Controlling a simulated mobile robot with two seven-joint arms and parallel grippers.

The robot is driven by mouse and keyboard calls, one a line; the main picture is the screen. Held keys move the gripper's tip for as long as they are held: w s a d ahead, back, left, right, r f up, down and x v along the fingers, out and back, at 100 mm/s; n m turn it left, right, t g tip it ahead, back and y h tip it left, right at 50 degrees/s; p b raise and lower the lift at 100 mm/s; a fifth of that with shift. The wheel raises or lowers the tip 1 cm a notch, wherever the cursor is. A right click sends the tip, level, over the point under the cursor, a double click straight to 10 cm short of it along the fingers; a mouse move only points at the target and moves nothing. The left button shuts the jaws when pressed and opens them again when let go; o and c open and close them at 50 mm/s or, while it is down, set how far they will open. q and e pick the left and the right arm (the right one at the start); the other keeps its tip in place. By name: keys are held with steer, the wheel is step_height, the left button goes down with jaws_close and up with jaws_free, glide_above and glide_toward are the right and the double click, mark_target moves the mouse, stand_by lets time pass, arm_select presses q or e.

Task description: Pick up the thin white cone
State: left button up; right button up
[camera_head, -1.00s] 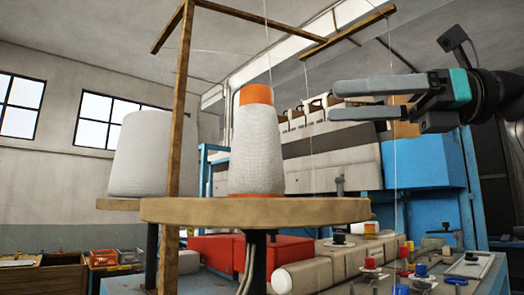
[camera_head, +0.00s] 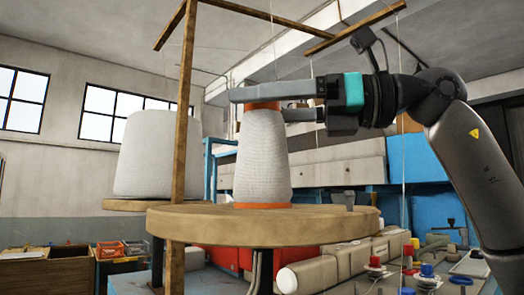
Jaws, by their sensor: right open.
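The thin white cone (camera_head: 263,160) stands upright on a round wooden disc (camera_head: 190,222) in the head view. It is wound with white yarn and has orange at its top and base. My right gripper (camera_head: 262,104) reaches in from the right at the height of the cone's top. Its jaws are open, with one finger passing in front of or over the orange top and the other at the cone's upper right. I cannot tell whether a finger touches the cone. My left gripper is not in view.
A wider white cone (camera_head: 158,155) stands on another disc to the left. A wooden post (camera_head: 183,110) rises between the two cones. A thread hangs from the overhead wooden bar (camera_head: 355,28). A table with colored spools (camera_head: 408,250) lies at lower right.

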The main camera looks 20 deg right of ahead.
steer(key=shift+c, duration=0.2)
jaws_close()
stand_by(0.6)
